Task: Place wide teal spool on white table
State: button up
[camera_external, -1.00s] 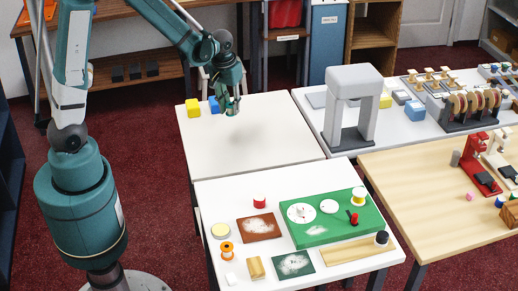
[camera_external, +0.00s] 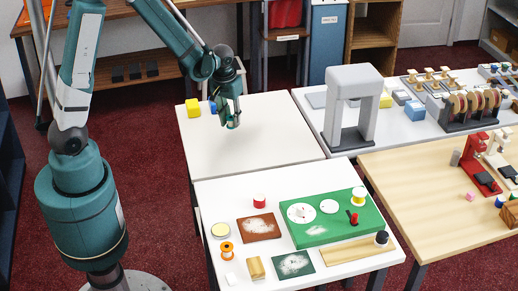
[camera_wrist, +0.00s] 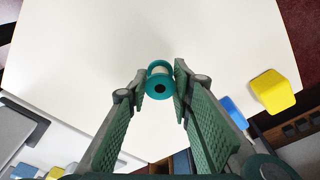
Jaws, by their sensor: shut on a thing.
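A teal spool (camera_wrist: 157,84) with a pale middle and a dark hole in its end sits between the fingertips of my gripper (camera_wrist: 160,78) in the wrist view. My gripper is shut on it. In the external view my gripper (camera_external: 233,119) points down over the white table (camera_external: 265,148) at the back left. The spool is small and hard to make out there against the teal fingers. The white tabletop (camera_wrist: 200,35) fills the upper part of the wrist view. I cannot tell whether the spool touches it.
A yellow block (camera_external: 193,108) and a blue block (camera_external: 213,106) stand at this table's back left. The middle and front are clear. A grey arch (camera_external: 352,105) stands on the table to the right. The front table holds a green board (camera_external: 330,232) and a red spool (camera_external: 259,201).

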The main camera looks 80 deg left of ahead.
aim_at(231, 127)
jog(key=shift+f, duration=0.1)
jog(key=shift+f+b, duration=0.35)
jog(key=shift+f, duration=1.65)
jog(key=shift+f, duration=0.2)
jog(key=o, duration=0.8)
jog(key=shift+r, duration=0.3)
jog(key=shift+s+d+r+p, duration=0.2)
jog(key=shift+r+p, duration=0.1)
jog(key=shift+r, duration=1.65)
jog(key=shift+s+d+r+p, duration=0.25)
jog(key=shift+r+p, duration=0.1)
jog(key=shift+r, duration=1.6)
jog(key=shift+s+d+r+p, duration=0.2)
jog(key=shift+r+p, duration=0.1)
jog(key=shift+r, duration=1.65)
